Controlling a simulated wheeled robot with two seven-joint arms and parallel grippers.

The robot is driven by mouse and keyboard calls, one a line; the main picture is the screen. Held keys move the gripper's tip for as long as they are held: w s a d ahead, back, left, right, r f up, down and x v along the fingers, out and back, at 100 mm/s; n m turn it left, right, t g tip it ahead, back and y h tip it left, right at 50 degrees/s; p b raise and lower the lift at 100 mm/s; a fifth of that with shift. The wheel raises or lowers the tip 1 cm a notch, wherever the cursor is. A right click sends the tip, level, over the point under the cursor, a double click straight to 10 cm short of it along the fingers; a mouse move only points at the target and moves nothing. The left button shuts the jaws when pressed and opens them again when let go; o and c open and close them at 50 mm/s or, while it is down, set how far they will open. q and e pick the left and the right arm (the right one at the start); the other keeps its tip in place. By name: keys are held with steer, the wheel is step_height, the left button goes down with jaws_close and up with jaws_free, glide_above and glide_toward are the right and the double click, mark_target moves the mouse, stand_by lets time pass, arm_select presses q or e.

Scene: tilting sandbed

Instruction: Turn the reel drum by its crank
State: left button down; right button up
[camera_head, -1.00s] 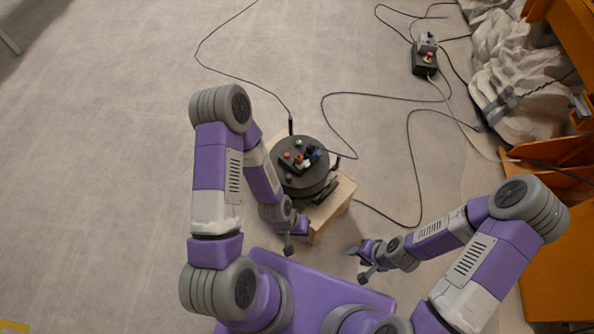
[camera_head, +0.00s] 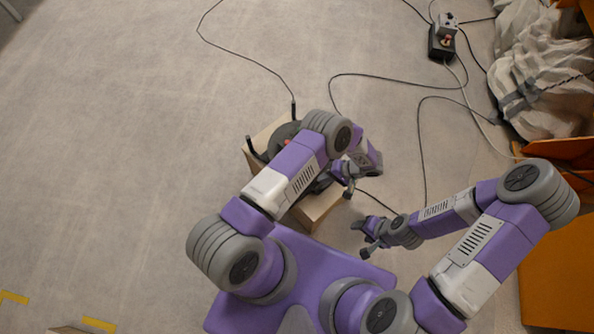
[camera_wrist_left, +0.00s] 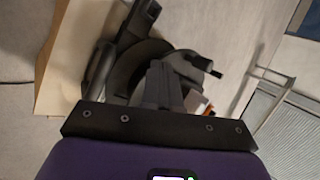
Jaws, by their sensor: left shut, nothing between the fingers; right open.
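The dark reel drum (camera_head: 283,135) sits on a pale wooden block (camera_head: 316,212). My left arm hides most of it in the head view. In the left wrist view the drum (camera_wrist_left: 127,66) lies under and behind my left gripper (camera_wrist_left: 160,72). The fingers are together and empty, in front of the drum. A short black peg (camera_wrist_left: 202,62), perhaps the crank handle, sticks out just right of the fingers; I cannot tell if they touch it. In the head view my left gripper (camera_head: 348,184) is right of the drum. My right gripper (camera_head: 363,238) is open and empty, lower right of the block.
A black bar (camera_head: 252,149) stands at the drum's left side. Thin cables (camera_head: 424,130) run over the floor to a small dark box (camera_head: 442,42) at upper right. Crumpled pale cloth (camera_head: 545,75) and orange furniture (camera_head: 560,250) stand at right.

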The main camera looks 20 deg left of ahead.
arm_select(q)
steer(key=shift+n+t+y, duration=0.4)
steer(key=shift+t+y, duration=0.1)
steer(key=shift+y, duration=0.3)
steer(key=a+f, duration=0.2)
steer(key=w+a+f+b, duration=0.1)
steer(key=a+f, duration=0.1)
steer(key=a, duration=0.1)
steer(key=a+f+b, duration=0.1)
steer(key=a, duration=0.1)
steer(key=shift+w+a+f, duration=0.2)
steer(key=shift+a+f, duration=0.1)
steer(key=shift+f, duration=0.1)
steer(key=shift+s+a+r, duration=0.1)
steer(key=shift+s+a, duration=0.05)
steer(key=shift+a, duration=0.85)
steer(key=shift+s+a+r, duration=0.1)
steer(key=shift+s+a, duration=0.05)
steer(key=shift+a, duration=0.8)
